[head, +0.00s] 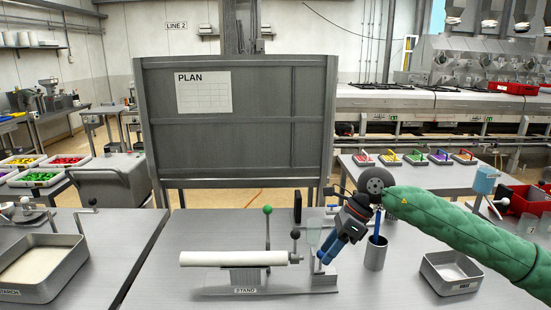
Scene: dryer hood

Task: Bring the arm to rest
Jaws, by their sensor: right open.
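My right arm (470,235), in a green sleeve, comes in from the right. Its gripper (326,258) points down and left over the table, by the right end of the stand. The gripper is open and I see nothing held in it. It overlaps the view of the small clamp-like fixture (323,281) on the stand, and I cannot tell whether it touches it. The stand (246,280) carries a long white cylinder (225,258) lying level. My left gripper is not in view.
A lever with a green knob (267,210) rises behind the cylinder. A metal cup (375,255) with a blue stick stands right of the gripper, under the arm. A small metal tray (432,279) lies farther right. A large grey board (235,130) stands behind. The table's front middle is clear.

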